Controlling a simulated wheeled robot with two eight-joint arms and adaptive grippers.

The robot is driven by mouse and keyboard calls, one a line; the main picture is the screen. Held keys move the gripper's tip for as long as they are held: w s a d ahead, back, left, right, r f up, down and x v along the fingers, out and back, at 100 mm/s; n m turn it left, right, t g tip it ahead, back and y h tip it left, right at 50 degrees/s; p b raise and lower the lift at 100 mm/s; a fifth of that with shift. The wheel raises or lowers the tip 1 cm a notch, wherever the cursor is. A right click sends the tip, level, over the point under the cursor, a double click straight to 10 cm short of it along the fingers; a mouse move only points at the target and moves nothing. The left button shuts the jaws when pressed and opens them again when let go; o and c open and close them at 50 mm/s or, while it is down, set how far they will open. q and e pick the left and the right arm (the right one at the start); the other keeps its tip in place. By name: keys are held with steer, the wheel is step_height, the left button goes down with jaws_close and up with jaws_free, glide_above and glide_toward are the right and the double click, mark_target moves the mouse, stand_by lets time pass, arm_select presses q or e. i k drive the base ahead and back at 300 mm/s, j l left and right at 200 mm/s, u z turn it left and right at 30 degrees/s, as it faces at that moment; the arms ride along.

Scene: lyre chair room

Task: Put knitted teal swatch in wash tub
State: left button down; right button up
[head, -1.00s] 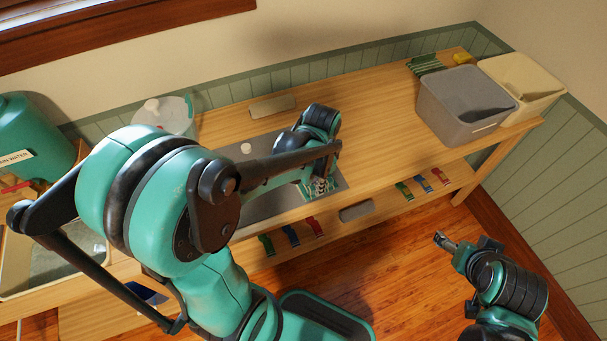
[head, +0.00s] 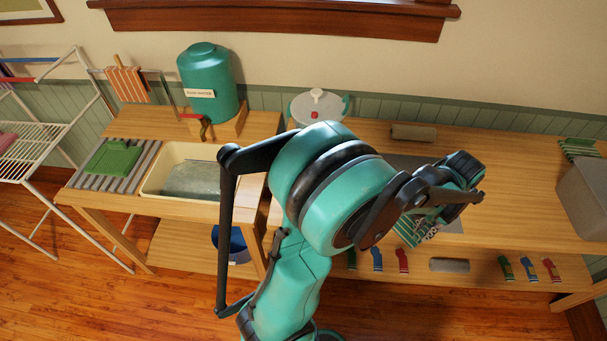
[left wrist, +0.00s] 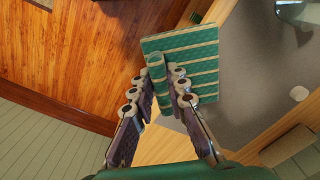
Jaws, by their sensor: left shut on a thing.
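The knitted teal swatch (left wrist: 188,57), green-teal with pale stripes, is gripped along a folded edge between the fingers of my left gripper (left wrist: 165,80). In the head view the swatch (head: 407,232) shows partly below my left gripper (head: 428,222), over the front of the right-hand counter; the arm hides some of it. The wash tub (head: 178,203) is a cream basin holding greyish water, set in the left bench. My left gripper is well to the right of it, with my arm between. My right gripper is out of view.
A teal water tank (head: 210,85) stands behind the tub. A ridged drainboard with a green item (head: 113,158) lies left of it, beside a white drying rack (head: 35,145). A lidded white pot (head: 318,107) and a grey bin (head: 585,195) stand on the counter.

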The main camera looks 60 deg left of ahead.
mark_target(197, 195)
steer(key=k+j+u, duration=0.1)
steer(key=k+u, duration=0.4)
steer(key=k+j+u, duration=0.15)
steer(key=u, duration=0.35)
steer(key=i+j, duration=0.1)
steer(key=j, duration=0.3)
steer(key=j+u, duration=0.1)
steer(key=j, duration=0.25)
steer(key=i+j, duration=0.15)
steer(key=j, duration=0.25)
steer(key=i+j+u, duration=0.1)
steer(key=j, duration=0.25)
steer(key=i+j, duration=0.1)
steer(key=j, duration=0.3)
steer(key=i+j, duration=0.15)
steer(key=j, duration=0.2)
steer(key=k+u, duration=0.05)
